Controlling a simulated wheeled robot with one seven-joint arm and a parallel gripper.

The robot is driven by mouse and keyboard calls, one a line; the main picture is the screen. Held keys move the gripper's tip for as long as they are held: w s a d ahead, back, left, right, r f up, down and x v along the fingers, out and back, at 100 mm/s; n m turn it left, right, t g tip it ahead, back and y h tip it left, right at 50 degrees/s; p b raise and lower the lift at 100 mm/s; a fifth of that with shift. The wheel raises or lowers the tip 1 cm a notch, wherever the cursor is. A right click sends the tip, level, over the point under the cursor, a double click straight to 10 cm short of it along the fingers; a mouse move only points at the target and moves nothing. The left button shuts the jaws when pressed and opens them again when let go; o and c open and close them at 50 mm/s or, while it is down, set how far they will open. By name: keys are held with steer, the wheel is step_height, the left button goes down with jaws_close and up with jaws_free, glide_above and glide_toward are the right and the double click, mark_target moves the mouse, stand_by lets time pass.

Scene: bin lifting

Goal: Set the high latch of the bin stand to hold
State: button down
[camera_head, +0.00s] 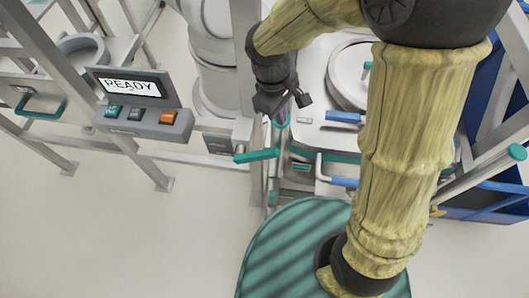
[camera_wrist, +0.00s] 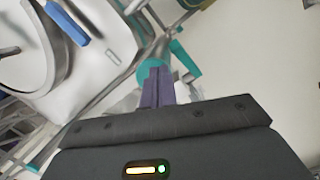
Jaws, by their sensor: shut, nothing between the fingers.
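My gripper (camera_head: 281,120) points down in front of the bin stand. Its two purple fingers are together with nothing between them; they also show in the wrist view (camera_wrist: 158,84). A teal lever (camera_head: 257,155) sticks out to the left from the stand's upright, just below and left of the fingertips. In the wrist view a teal part (camera_wrist: 185,58) lies just beyond the fingertips; whether they touch it I cannot tell. I cannot tell for certain which part is the high latch, or its setting. My arm hides part of the stand.
A control box (camera_head: 140,100) at left reads READY and has green, grey and orange buttons. A blue handle (camera_head: 345,117) and a lower blue handle (camera_head: 344,182) stick out right of the fingers. A grey upright post (camera_head: 250,60) stands close left. The floor at lower left is clear.

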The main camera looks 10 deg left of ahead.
steer(key=s+d+f+m+t+y+b, duration=0.1)
steer(key=s+d+m+t+y, duration=0.1)
steer(key=d+m, duration=1)
steer(key=d, duration=0.5)
steer(key=shift+s+d+m+t+b, duration=0.2)
steer(key=shift+d+m+t+b, duration=0.1)
steer(key=shift+t+b, duration=0.1)
